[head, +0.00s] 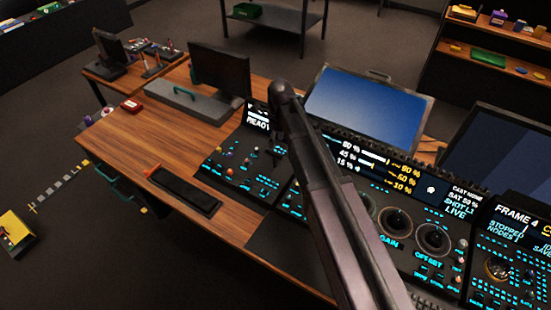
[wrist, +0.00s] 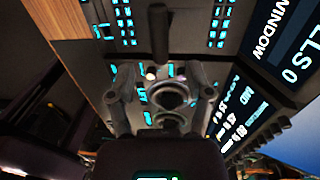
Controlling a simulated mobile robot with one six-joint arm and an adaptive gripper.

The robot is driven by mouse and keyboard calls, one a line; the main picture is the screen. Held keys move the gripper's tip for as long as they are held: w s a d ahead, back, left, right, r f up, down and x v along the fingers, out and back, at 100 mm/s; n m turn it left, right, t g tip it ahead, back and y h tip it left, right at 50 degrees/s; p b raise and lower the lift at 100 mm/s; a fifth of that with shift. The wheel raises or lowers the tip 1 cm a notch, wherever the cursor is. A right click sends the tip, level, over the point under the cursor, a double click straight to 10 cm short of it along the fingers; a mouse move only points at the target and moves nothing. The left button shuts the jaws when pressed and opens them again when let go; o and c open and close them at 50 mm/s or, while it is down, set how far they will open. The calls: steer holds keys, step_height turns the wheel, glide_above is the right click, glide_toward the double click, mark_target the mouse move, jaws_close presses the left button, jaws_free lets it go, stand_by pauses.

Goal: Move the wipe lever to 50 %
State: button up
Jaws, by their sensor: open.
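My gripper (wrist: 160,97) is open in the wrist view, its two dark fingers spread apart over the control panel (wrist: 205,30). A dark post with a rounded top (wrist: 158,30) stands just beyond the fingers, near the top of the view. It looks like a lever, but I cannot read a label or its setting. It appears apart from both fingers. Between the fingers lie a small pale knob (wrist: 150,75) and a ringed round control (wrist: 170,97). In the head view my arm crosses the panel (head: 230,172) and hides part of it; the lever cannot be made out there.
Trackballs (head: 393,222) labelled GAIN and OFFSET sit right of my arm. A percentage screen (head: 378,168) and a large blue monitor (head: 365,108) stand behind. A dark tray (head: 176,189) lies on the wooden desk (head: 135,145), which has bare surface at left.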

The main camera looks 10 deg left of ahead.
mark_target(275, 154)
steer(key=shift+s+a+f+b, duration=0.1)
steer(key=shift+s+f+b, duration=0.1)
steer(key=shift+f+b, duration=1.45)
steer(key=shift+s+a+f+b, duration=0.1)
steer(key=shift+s+f+b, duration=0.05)
steer(key=shift+f+b, duration=1.4)
steer(key=shift+f, duration=0.15)
steer(key=shift+d, duration=0.1)
jaws_close()
